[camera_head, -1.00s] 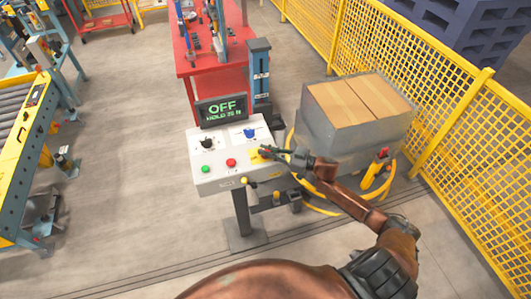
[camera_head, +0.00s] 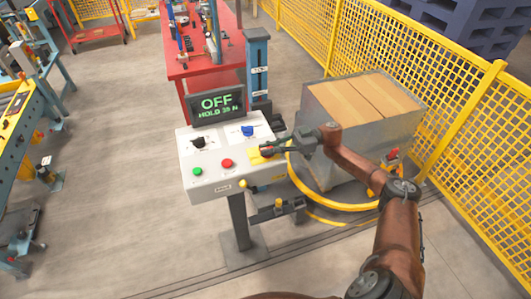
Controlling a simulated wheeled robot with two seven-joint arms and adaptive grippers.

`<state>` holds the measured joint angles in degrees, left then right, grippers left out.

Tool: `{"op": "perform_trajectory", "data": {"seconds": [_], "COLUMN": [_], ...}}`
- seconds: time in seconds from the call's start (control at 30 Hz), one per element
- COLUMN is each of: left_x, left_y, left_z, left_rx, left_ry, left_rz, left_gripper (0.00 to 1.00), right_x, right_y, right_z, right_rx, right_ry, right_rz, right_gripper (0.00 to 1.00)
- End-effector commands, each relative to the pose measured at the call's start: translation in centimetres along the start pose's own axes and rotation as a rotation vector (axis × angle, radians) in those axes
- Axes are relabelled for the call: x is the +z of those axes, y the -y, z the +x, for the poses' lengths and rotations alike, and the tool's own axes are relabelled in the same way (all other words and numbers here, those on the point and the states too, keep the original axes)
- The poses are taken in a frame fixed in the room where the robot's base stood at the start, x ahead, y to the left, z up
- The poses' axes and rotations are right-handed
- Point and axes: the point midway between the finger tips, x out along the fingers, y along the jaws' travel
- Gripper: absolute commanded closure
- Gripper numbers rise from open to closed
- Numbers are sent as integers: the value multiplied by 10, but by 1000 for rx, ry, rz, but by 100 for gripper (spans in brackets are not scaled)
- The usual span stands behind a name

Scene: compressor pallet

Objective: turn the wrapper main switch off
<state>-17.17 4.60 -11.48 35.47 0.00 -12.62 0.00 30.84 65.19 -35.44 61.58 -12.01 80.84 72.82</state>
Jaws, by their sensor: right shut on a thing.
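A white control panel (camera_head: 210,176) on a grey post stands in the middle of the head view. It carries a black knob (camera_head: 198,142), a blue knob (camera_head: 247,131), a green button (camera_head: 197,171) and a red button (camera_head: 227,163). A yellow plate with a red switch handle (camera_head: 265,149) sits at its right side. A display (camera_head: 217,104) above the panel reads OFF and a HOLD line. My right gripper (camera_head: 272,149) is at the yellow plate, shut on the switch handle, and partly hides it. My left gripper is not in view.
A grey-wrapped pallet load with cardboard boxes (camera_head: 364,100) stands right of the panel, with a yellow curved rail (camera_head: 330,203) at its base. Yellow mesh fencing (camera_head: 455,115) runs along the right. A red table (camera_head: 200,65) stands behind. Floor on the left is open.

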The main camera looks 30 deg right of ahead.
Motion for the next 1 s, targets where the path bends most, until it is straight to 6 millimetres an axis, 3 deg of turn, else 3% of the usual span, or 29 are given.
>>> {"op": "perform_trajectory", "data": {"seconds": [0.6,0.63,0.7,0.87,1.0], "left_x": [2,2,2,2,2], "left_y": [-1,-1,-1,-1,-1], "left_z": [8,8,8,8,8], "left_rx": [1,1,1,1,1], "left_ry": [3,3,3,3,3], "left_rz": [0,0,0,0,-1], "left_gripper": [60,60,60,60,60], "right_x": [1,1,1,1,0], "right_y": [1,1,1,0,0], "right_z": [0,0,0,0,0], "right_rx": [-32,-32,-31,-31,-31], "right_ry": [2,2,2,1,1], "right_rz": [1,1,1,1,0], "right_gripper": [100,87,82,72,72]}}
